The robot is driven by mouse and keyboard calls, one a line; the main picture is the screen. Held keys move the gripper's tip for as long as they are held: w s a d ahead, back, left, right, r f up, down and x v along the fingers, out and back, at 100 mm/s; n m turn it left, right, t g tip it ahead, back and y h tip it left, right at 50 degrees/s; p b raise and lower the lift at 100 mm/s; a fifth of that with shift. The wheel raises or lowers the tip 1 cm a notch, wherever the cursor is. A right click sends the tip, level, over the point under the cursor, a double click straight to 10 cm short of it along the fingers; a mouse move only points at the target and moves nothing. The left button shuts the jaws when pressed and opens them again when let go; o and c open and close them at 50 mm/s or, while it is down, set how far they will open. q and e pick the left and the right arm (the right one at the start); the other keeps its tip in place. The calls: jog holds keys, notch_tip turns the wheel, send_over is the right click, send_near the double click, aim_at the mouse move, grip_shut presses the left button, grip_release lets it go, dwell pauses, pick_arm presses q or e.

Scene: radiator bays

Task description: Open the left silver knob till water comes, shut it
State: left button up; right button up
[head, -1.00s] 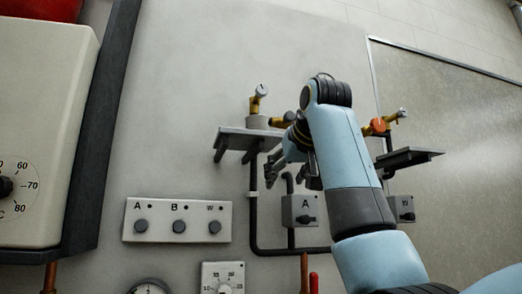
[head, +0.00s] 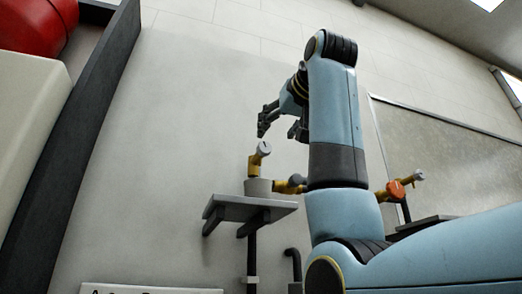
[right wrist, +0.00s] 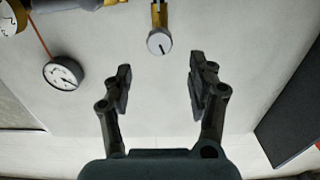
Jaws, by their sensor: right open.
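The left silver knob (head: 264,149) tops a short yellow valve that stands on a grey base (head: 259,187) over a wall shelf. It also shows in the right wrist view (right wrist: 159,43) as a pale round face with a dark line, at the top middle. My right gripper (head: 280,130) is open and empty, just above the knob in the head view. In the right wrist view its fingertips (right wrist: 160,72) are spread apart, with the knob beyond them and roughly centred between them, apart from both. No water shows. My left gripper is out of view.
The grey shelf (head: 250,208) is below the valve. To the right, past my arm, is another yellow valve with an orange part (head: 395,190). A dial gauge (right wrist: 62,73) shows in the right wrist view. A dark panel edge (head: 75,130) stands at left.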

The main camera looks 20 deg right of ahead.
aim_at(266, 146)
jog(key=w+p, duration=0.1)
jog(key=w, duration=0.1)
jog(key=w+p, duration=0.1)
jog(key=w, duration=0.1)
jog(key=shift+w+a+r+p, duration=0.1)
jog(key=shift+w+r+p, duration=0.1)
jog(key=shift+w+p, duration=0.15)
jog(key=w+p, duration=0.1)
jog(key=w, duration=0.2)
jog(key=shift+w+f, duration=0.1)
jog(key=shift+w, duration=0.05)
jog(key=shift+w+p, duration=0.35)
jog(key=shift+w, duration=0.3)
jog(key=shift+w+f, duration=0.1)
jog(key=shift+f, duration=0.05)
jog(key=shift+c, duration=0.3)
jog(key=c, duration=0.5)
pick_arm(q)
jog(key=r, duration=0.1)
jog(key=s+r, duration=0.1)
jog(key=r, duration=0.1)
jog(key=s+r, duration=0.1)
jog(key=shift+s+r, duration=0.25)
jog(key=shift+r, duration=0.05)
pick_arm(e)
jog(key=c, duration=0.6)
